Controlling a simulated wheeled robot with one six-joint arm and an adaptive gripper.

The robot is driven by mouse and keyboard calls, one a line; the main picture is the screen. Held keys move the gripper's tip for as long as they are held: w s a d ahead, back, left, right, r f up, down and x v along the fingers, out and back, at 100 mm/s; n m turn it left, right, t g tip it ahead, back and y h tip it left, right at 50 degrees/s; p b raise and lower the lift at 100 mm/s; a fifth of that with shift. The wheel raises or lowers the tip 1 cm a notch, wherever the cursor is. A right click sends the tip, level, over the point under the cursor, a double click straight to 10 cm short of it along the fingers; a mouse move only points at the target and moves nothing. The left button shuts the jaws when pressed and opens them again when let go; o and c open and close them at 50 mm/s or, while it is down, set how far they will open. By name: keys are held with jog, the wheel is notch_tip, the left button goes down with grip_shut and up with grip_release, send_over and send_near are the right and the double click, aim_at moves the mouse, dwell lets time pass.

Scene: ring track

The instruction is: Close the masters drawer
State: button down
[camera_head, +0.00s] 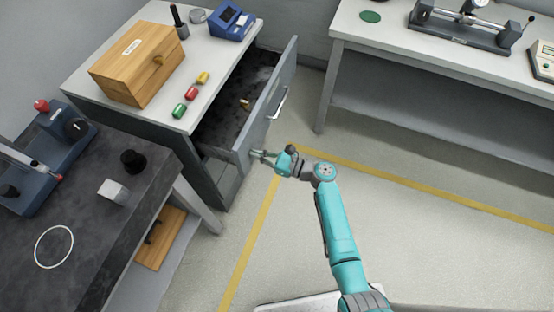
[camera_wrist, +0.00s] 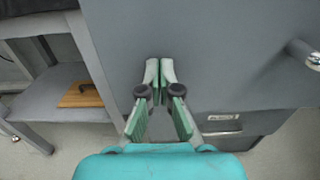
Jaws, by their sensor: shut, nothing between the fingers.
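The masters drawer (camera_head: 262,117) is pulled out of the grey cabinet (camera_head: 207,178) in the head view, with its dark lined inside showing. Its bar handle (camera_head: 278,103) is on the front face, and the handle also shows at the right of the wrist view (camera_wrist: 303,54). My gripper (camera_head: 254,154) is at the lower near end of the drawer front, left of and below the handle. In the wrist view the gripper (camera_wrist: 160,64) is shut and empty, its fingertips pointing at the grey drawer front (camera_wrist: 215,50). I cannot tell whether they touch it.
A wooden box (camera_head: 138,62), several small coloured cylinders (camera_head: 192,94) and a blue device (camera_head: 232,20) stand on the cabinet top. A dark bench (camera_head: 85,215) is at left. Another bench (camera_head: 430,85) stands at right. The floor (camera_head: 420,235) is clear, with yellow lines.

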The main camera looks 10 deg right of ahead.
jog(key=x, duration=1.5)
jog(key=shift+w+a, duration=0.15)
jog(key=shift+a, duration=0.05)
jog(key=shift+w+a, duration=0.15)
jog(key=shift+a, duration=0.1)
jog(key=shift+a+r, duration=0.1)
jog(key=shift+r, duration=0.05)
